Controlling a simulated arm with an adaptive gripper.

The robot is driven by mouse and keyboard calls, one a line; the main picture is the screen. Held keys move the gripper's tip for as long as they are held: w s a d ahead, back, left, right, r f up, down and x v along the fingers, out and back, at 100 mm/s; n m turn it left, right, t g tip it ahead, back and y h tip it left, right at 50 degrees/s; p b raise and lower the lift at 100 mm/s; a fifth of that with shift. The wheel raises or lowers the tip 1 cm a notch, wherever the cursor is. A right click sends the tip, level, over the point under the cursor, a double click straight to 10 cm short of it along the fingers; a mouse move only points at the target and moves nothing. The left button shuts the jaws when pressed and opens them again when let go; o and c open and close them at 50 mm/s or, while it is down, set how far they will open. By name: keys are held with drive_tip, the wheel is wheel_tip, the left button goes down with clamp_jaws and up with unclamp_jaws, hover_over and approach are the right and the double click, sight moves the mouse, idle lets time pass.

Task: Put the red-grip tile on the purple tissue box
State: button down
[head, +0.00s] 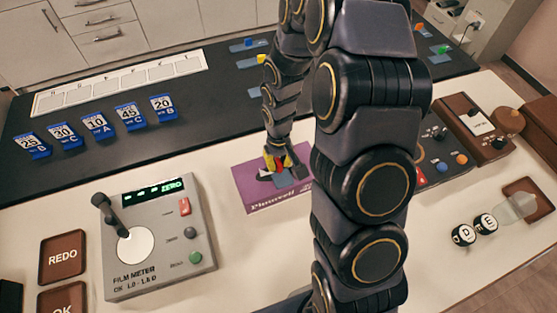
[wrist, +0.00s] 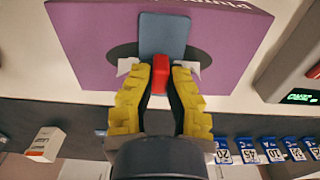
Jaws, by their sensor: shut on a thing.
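The purple tissue box (head: 244,192) lies on the white worktop, near the middle of the head view. It also fills the top of the wrist view (wrist: 85,55), with a dark oval on its top. My gripper (head: 284,166) is over the box. In the wrist view my gripper (wrist: 160,80) has its yellow fingers shut on the red grip (wrist: 160,70) of a blue-grey tile (wrist: 165,35). The tile is over the box top and covers part of the dark oval. I cannot tell whether the tile touches the box.
A grey film meter (head: 158,240) stands left of the box. Blue-based number cards (head: 97,125) stand on the dark strip behind. Other tiles with blue (head: 247,42), yellow (head: 261,58) and green (head: 441,50) grips lie farther back. Round black pieces (head: 463,235) are at right.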

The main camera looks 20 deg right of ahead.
sight(278, 162)
drive_tip(key=shift+f, duration=0.1)
drive_tip(key=c, duration=1.2)
unclamp_jaws()
drive_tip(key=shift+o, duration=0.2)
wheel_tip(278, 162, up, 12)
drive_tip(key=s+a+r+g, duration=0.1)
drive_tip(key=s+r, duration=0.4)
drive_tip(key=s, duration=0.6)
drive_tip(key=s+a+r, duration=0.3)
drive_tip(key=s+r, duration=0.2)
drive_tip(key=s, duration=0.6)
drive_tip(key=shift+s+g, duration=0.25)
drive_tip(key=shift+g, duration=0.15)
